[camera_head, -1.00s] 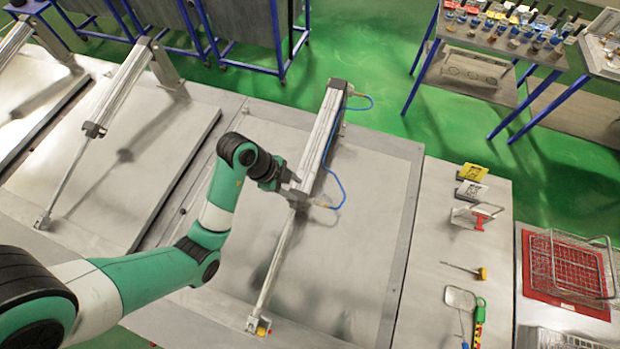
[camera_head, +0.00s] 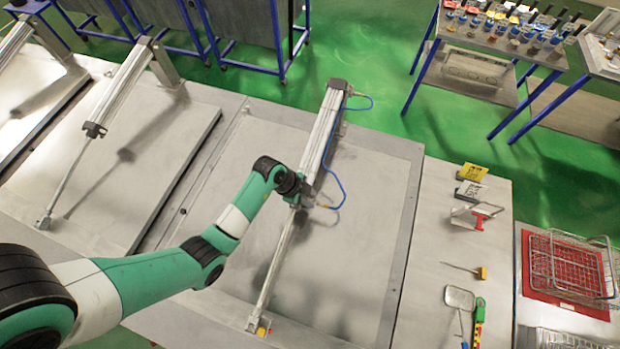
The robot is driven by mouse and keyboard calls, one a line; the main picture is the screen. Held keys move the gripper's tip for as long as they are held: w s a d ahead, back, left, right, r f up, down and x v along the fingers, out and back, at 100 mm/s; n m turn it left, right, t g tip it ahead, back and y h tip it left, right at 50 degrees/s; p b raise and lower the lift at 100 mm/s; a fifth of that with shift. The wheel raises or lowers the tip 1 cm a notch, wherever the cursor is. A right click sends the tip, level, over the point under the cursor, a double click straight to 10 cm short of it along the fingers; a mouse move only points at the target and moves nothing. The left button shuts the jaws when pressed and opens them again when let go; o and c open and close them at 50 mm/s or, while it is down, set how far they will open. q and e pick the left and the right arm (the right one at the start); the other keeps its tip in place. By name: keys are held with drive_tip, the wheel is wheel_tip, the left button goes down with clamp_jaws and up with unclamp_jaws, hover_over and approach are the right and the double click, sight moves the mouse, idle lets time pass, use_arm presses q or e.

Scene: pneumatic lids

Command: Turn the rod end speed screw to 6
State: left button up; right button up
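A grey pneumatic cylinder (camera_head: 321,131) with a blue air hose (camera_head: 337,180) stands tilted over the middle lid (camera_head: 352,225). Its thin rod (camera_head: 276,262) runs down to a mount with a small yellow and red part (camera_head: 262,330) near the front edge. The rod end (camera_head: 297,199) of the cylinder body carries the hose fitting; the speed screw is too small to make out. My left gripper (camera_head: 299,192) is at this rod end, in front of or touching it. Its fingers are mostly hidden against the cylinder, so their opening is unclear. My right gripper is not in view.
Similar cylinders (camera_head: 118,90) stand over lids to the left. A wire basket (camera_head: 575,265) sits on a red mat.

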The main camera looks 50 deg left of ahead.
use_arm(q)
clamp_jaws()
drive_tip(key=shift+m, duration=0.3)
drive_tip(key=m, duration=0.1)
drive_tip(key=m+g, duration=0.1)
drive_tip(key=m, duration=0.1)
drive_tip(key=m+g+h, duration=0.1)
drive_tip(key=m, duration=0.1)
drive_tip(key=shift+w+a+r, duration=0.1)
drive_tip(key=shift+w, duration=0.15)
drive_tip(key=shift+w+m+g+b, duration=0.1)
drive_tip(key=shift+m+g+b, duration=0.2)
drive_tip(key=shift+m, duration=0.7)
drive_tip(key=m+b, duration=0.1)
drive_tip(key=b, duration=0.2)
drive_tip(key=m+g+b, duration=0.1)
drive_tip(key=m+b, duration=0.1)
drive_tip(key=b, duration=0.2)
drive_tip(key=shift+f, duration=0.3)
drive_tip(key=shift+r+b, duration=0.25)
drive_tip(key=shift+b, duration=0.35)
drive_tip(key=shift+o, duration=1.5)
unclamp_jaws()
